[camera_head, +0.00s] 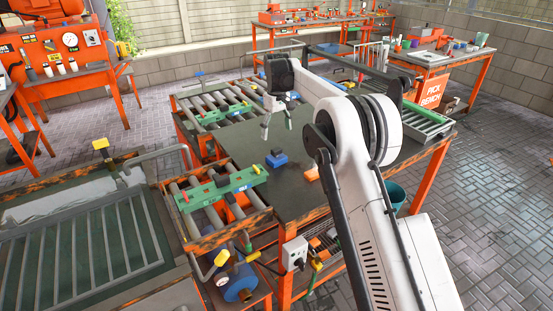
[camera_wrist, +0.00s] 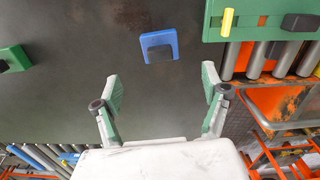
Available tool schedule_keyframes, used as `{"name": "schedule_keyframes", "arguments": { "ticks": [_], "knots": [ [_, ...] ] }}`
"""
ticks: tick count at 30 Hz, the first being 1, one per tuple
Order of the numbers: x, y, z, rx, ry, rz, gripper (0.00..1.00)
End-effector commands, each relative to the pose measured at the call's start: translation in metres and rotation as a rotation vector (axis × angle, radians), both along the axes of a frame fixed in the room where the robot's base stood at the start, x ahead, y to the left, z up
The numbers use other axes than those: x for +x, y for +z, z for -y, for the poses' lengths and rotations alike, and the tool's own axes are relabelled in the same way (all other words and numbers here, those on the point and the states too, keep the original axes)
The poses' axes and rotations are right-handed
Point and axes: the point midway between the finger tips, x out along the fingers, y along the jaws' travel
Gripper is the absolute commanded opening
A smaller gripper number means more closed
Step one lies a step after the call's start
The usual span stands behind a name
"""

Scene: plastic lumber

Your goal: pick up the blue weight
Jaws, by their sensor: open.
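The blue weight (camera_head: 276,158) lies on the dark tabletop in the head view. In the wrist view it is a blue block (camera_wrist: 160,39) with a dark patch on its lower edge, at upper middle. My gripper (camera_head: 277,126) hangs above the table, beyond the blue weight in the head view. In the wrist view my gripper (camera_wrist: 161,82) has its two green-padded fingers wide apart with nothing between them. The blue weight lies ahead of the fingertips, apart from them.
An orange block (camera_head: 312,173) lies on the table nearer the front. A green block (camera_wrist: 14,58) lies at the left in the wrist view. A green fixture (camera_head: 218,188) sits on rollers at the table's left, with another roller section (camera_head: 215,104) behind. Bare tabletop (camera_wrist: 80,60) surrounds the weight.

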Motion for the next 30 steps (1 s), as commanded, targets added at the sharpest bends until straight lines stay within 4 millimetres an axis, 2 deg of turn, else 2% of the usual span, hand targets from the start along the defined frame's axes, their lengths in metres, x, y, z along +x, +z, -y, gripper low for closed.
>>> {"name": "schedule_keyframes", "arguments": {
  "ticks": [3, 9, 20, 30],
  "knots": [
    [0.000, -0.023, 0.000, 0.000, 0.000, 0.000, 0.78],
    [0.000, -0.054, 0.000, 0.001, -0.001, 0.001, 0.78],
    [0.000, -0.076, 0.000, 0.001, -0.001, 0.001, 0.78],
    [0.000, -0.117, -0.001, 0.001, -0.001, 0.001, 0.78]
  ]
}}
